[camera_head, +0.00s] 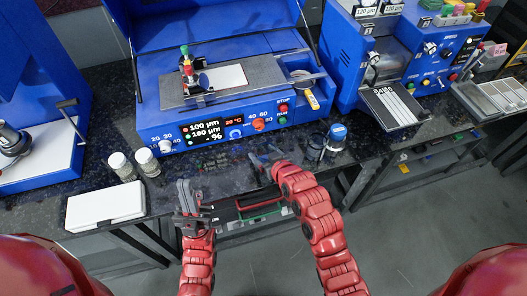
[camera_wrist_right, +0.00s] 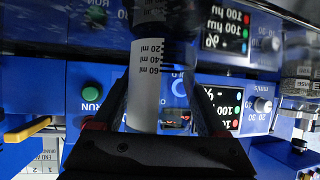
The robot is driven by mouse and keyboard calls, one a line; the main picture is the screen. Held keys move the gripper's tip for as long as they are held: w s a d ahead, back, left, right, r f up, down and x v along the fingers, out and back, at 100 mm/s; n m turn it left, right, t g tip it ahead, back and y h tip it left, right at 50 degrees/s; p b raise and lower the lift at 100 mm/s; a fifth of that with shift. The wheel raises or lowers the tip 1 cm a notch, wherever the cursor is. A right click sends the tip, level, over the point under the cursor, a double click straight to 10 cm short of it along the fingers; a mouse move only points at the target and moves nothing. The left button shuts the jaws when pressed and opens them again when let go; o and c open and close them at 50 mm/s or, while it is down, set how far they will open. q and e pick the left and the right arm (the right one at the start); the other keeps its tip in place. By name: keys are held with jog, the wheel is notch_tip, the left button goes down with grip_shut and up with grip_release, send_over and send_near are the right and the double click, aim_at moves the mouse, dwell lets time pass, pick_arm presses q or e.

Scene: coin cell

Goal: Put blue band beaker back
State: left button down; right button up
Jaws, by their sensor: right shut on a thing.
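My right gripper (camera_head: 264,160) is over the dark worktop in front of the blue coating machine. In the right wrist view its two fingers are shut on a clear beaker (camera_wrist_right: 146,85) with a white scale marked 20, 40 and 60 ml. No blue band can be made out on this beaker. In the head view the held beaker is hard to make out against the dark worktop. My left gripper (camera_head: 190,200) is near the worktop's front edge, away from the beaker; its finger gap is unclear.
A clear glass vessel (camera_head: 316,146) and a blue-topped vessel (camera_head: 337,133) stand close to the right of my right gripper. Two small jars (camera_head: 146,160) and a white box (camera_head: 105,206) are at the left. The blue coating machine (camera_head: 150,118) stands behind.

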jog(key=shift+f, duration=0.2)
jog(key=o, duration=1.4)
jog(key=shift+c, duration=0.2)
